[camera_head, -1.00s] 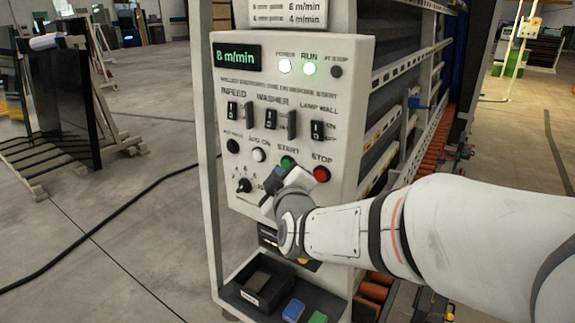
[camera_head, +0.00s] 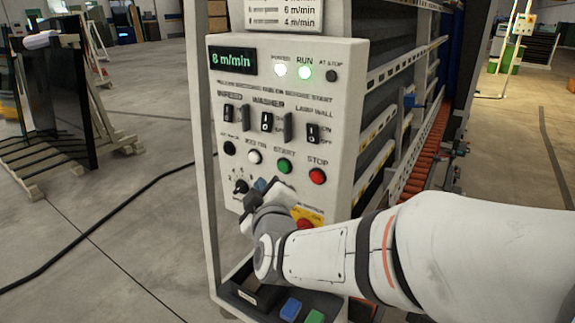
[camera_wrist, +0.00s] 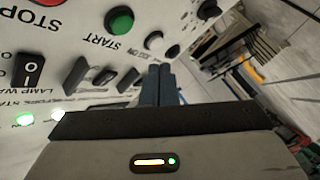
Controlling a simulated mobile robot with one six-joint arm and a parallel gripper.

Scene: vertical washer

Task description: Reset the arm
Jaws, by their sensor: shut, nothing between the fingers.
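The white control panel (camera_head: 330,110) fills the middle of the head view. Its display (camera_head: 233,60) shows a speed in m/min, and the white POWER and green RUN lamps (camera_head: 305,73) are lit. The green START button (camera_head: 285,166) and red STOP button (camera_head: 317,176) are uncovered. My gripper (camera_head: 260,186) is in front of the panel's lower part, below START and beside the black rotary knob (camera_head: 240,187). In the wrist view my gripper (camera_wrist: 158,84) has its dark fingers together, empty, with the panel and START button (camera_wrist: 120,21) inverted. Contact with the panel cannot be told.
A red emergency button on a yellow plate (camera_head: 306,223) sits right beside my wrist. Below is a shelf with a blue block (camera_head: 290,309) and a green block (camera_head: 314,317). Orange rollers (camera_head: 424,150) run behind. A glass rack (camera_head: 60,110) stands left; floor between is mostly clear.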

